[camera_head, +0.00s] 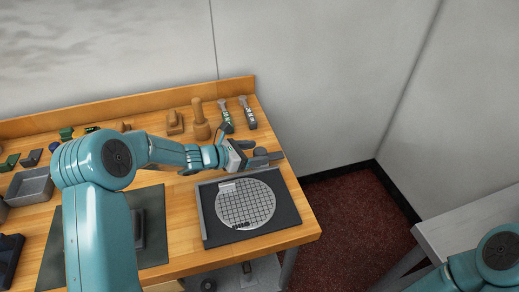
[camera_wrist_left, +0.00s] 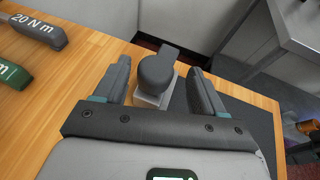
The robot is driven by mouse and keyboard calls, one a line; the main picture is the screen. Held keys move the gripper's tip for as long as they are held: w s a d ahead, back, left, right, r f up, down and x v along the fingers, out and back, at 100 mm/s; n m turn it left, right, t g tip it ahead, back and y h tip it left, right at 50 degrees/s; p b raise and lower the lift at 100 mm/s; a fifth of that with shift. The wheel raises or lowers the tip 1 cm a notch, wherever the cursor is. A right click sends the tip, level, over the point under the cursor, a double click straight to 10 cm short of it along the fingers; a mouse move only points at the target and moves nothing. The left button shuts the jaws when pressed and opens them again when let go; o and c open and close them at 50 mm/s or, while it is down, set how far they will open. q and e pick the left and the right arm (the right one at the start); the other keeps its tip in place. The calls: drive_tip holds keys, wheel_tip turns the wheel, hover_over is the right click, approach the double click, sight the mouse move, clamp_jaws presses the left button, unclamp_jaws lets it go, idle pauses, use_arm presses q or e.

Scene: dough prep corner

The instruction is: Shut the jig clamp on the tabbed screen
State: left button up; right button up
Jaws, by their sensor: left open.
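The tabbed screen (camera_head: 245,204) is a round gridded disc lying flat in the dark jig plate (camera_head: 286,212) at the table's right end. The jig clamp (camera_wrist_left: 155,72) shows in the left wrist view as a dark rounded handle on a pale square base. My left gripper (camera_head: 251,154) is at the jig's far edge and hides part of the clamp in the head view. In the left wrist view its two dark fingers (camera_wrist_left: 160,68) are spread on either side of the handle, with gaps visible. My right gripper is out of view.
Two torque tools (camera_head: 226,116) and a wooden mallet (camera_head: 200,121) stand behind my left gripper. A grey tray (camera_head: 31,187) and a dark mat (camera_head: 152,205) lie to the left. A separate grey table (camera_head: 460,225) is at right, across a gap of floor.

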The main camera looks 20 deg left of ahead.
use_arm(q)
drive_tip(key=shift+a+x, duration=0.25)
drive_tip(key=shift+x, duration=1.15)
drive_tip(key=shift+s+d, duration=0.1)
drive_tip(key=shift+f, duration=0.1)
clamp_jaws()
drive_tip(key=shift+a, duration=0.2)
